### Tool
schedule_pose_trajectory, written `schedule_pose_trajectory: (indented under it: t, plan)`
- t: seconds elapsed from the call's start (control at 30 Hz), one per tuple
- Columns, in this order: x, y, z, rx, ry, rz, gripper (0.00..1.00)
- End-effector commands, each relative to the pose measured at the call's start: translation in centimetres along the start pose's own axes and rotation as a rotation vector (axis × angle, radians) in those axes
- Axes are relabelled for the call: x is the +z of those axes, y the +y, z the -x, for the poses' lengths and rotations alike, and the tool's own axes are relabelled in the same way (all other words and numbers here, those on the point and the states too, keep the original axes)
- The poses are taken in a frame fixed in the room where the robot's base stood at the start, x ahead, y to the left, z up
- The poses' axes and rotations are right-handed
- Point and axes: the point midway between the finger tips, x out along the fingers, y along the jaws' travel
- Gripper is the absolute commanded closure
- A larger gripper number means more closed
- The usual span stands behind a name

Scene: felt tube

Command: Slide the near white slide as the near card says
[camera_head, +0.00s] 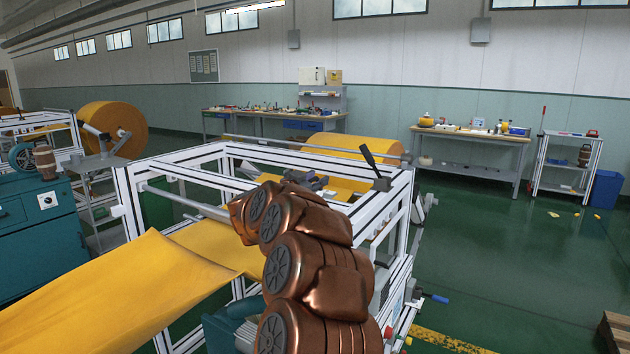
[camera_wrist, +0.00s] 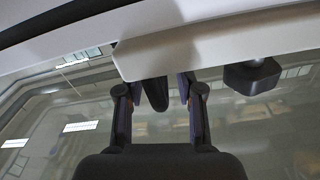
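In the wrist view, a pale white block (camera_wrist: 205,45) spans the upper part, probably part of the near white slide. A dark rounded peg (camera_wrist: 154,94) hangs below it. My gripper (camera_wrist: 160,88) is open, with one finger on each side of the peg; its fingertips are close under the block. I cannot tell whether they touch the peg. I cannot make out the near card in either view.
The white-framed machine (camera_head: 125,200) carries yellow felt (camera_head: 120,290) running off to the left. A dark lever (camera_head: 374,165) rises at its back right corner. A blue-ended handle (camera_head: 435,298) sticks out right. A second dark knob (camera_wrist: 251,76) is right of my gripper.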

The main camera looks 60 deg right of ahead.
Motion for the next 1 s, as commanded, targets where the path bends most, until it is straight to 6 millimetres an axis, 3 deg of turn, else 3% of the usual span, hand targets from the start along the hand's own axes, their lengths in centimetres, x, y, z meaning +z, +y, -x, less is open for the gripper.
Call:
schedule_pose_trajectory:
  t: [0.37,1.0]
  plan:
    - [0.0,0.0,0.7,0.000,-0.001,0.000,0.63]
    - [0.0,-0.1,10.9,-0.001,-0.001,-0.001,0.63]
